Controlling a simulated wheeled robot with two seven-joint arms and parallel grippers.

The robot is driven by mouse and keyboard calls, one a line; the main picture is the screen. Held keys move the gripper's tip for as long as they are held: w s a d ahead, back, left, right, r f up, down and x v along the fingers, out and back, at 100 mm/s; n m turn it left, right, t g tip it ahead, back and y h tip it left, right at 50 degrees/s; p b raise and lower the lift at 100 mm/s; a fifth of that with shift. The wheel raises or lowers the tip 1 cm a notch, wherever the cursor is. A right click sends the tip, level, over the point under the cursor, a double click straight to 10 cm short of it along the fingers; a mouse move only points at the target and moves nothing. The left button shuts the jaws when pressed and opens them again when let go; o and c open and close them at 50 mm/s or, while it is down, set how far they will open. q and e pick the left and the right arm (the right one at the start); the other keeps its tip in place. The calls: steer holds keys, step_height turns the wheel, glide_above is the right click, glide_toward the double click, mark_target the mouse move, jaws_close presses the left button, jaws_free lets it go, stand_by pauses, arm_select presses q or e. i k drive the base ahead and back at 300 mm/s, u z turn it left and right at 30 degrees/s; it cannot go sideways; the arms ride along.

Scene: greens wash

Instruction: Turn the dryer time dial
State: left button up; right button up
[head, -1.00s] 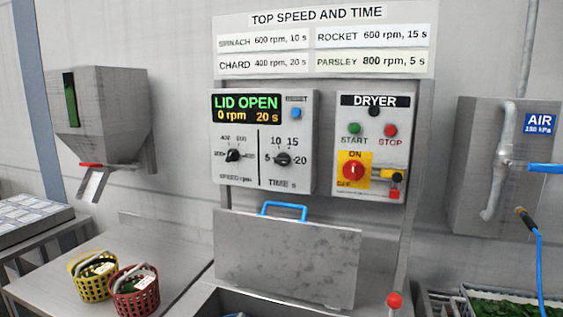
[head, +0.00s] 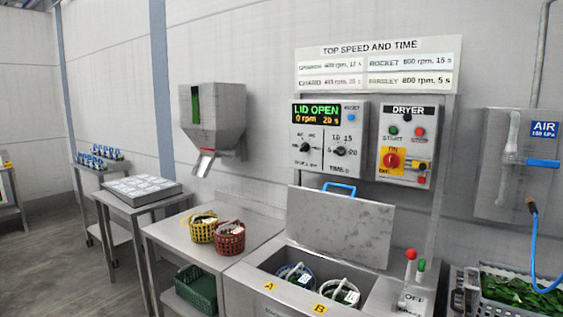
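The dryer time dial (head: 340,151) is a black knob on the right half of the grey control panel, with a scale around it. Its pointer direction is too small to tell. The speed dial (head: 305,148) sits to its left. The display (head: 318,114) above reads LID OPEN, 0 rpm, 20 s. The dryer lid (head: 340,222) with its blue handle stands raised below the panel. The dryer well holds a blue basket (head: 296,276) at A and a whitish basket (head: 340,291) at B. Neither of my grippers shows in the head view.
A DRYER switch box (head: 407,140) with a red knob on yellow hangs right of the panel. A lever with a red ball (head: 411,254) rises at the front right. Yellow (head: 202,228) and red (head: 230,238) baskets stand on the left table. A blue air hose (head: 536,250) hangs at right.

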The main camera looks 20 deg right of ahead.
mark_target(340, 150)
steer(key=u, duration=0.65)
steer(key=i, duration=2.35)
steer(key=z, duration=1.6)
steer(key=i, duration=0.65)
steer(key=z, duration=0.65)
